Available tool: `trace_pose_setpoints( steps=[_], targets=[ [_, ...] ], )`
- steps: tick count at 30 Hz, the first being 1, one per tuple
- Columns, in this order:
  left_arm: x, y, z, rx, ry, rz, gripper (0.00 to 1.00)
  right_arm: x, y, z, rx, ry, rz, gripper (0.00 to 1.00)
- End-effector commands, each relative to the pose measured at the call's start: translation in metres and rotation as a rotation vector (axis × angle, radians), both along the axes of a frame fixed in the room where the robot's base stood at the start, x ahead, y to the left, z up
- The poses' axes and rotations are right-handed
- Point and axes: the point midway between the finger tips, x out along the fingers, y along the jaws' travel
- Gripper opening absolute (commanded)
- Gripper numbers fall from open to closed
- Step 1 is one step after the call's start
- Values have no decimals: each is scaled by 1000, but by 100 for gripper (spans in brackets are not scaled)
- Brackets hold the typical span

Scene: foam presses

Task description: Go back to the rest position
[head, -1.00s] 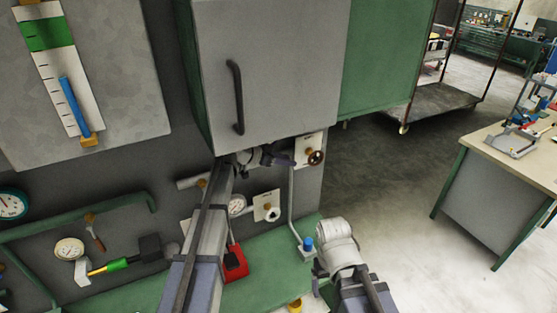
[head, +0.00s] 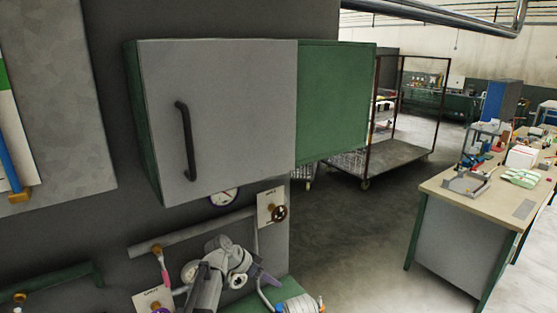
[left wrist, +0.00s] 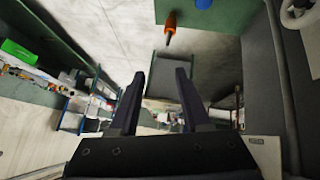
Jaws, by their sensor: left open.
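My right gripper's fingers are not visible.
A grey-fronted wall cabinet (head: 225,110) with a black handle (head: 186,142) juts out above my left gripper. A grey pipe (head: 190,234) runs along the wall. A workbench (head: 450,182) and a wheeled cage cart (head: 385,158) stand right, with open floor (head: 350,240) between.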

Motion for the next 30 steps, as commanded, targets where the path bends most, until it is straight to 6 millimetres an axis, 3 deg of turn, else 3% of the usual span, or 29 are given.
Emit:
trace_pose_setpoints(
  steps=[1,6,12,15,19,30],
  targets=[
    [-35,-11,-42,48,64,7,48,0,0,-33,-1,-1,3,86],
    [-128,-19,-127,261,274,112,48,0,0,-89,-1,-1,14,86],
    [-210,-1,-192,511,402,301,48,1,0,-140,-2,-1,24,86],
    [-234,9,-208,597,421,384,48,1,0,-155,-2,-1,28,86],
    [-250,18,-216,661,427,455,48,1,0,-164,-3,-2,31,86],
    [-254,22,-215,682,429,485,48,1,0,-164,-3,-2,32,86]
  ],
)
